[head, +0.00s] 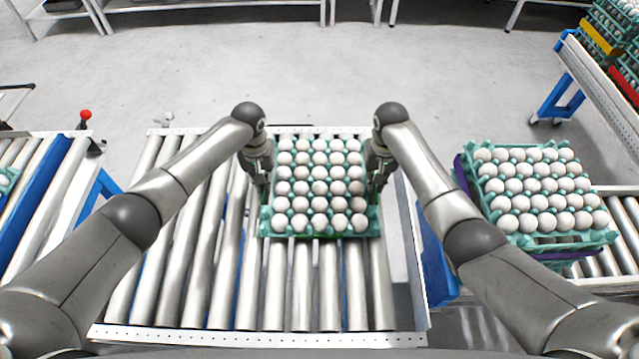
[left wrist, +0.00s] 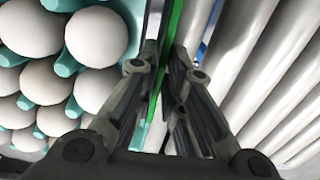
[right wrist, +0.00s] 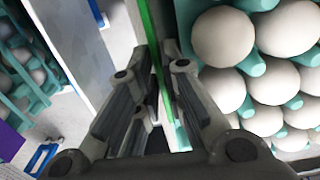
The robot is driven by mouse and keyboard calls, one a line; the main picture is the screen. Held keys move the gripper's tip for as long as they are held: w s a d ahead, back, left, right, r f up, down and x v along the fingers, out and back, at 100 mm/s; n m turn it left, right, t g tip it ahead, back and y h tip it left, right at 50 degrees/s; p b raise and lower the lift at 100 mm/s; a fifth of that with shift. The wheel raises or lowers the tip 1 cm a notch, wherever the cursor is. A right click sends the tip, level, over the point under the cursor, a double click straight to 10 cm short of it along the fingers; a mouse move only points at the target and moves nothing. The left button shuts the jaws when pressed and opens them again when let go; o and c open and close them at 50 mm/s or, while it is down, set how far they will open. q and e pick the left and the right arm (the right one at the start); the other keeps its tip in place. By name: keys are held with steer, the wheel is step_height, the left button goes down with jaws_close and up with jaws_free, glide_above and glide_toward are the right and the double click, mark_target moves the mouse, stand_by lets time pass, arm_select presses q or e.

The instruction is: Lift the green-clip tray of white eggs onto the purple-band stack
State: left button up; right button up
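The tray of white eggs (head: 318,236) is teal and sits at the roller conveyor between my two grippers; I cannot tell whether it touches the rollers. A green clip strip shows at its left side in the left wrist view (left wrist: 174,25) and another at its right side in the right wrist view (right wrist: 147,35). My left gripper (left wrist: 162,70) is shut on the left clip edge. My right gripper (right wrist: 155,75) is shut on the right clip edge. The purple-band stack (head: 556,240) stands to the right, topped by a tray of white eggs; its purple band (head: 461,176) shows at the side.
The roller conveyor (head: 180,260) has bare rollers left of and in front of the tray. A gap and a blue frame (head: 434,262) separate it from the right conveyor. More egg stacks with yellow (head: 600,37) and red bands stand at the far right. Another conveyor is at left.

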arm_select(q)
steer(key=shift+f, duration=0.45)
arm_select(e)
steer(key=shift+f, duration=0.45)
arm_select(q)
jaws_close()
arm_select(e)
jaws_close()
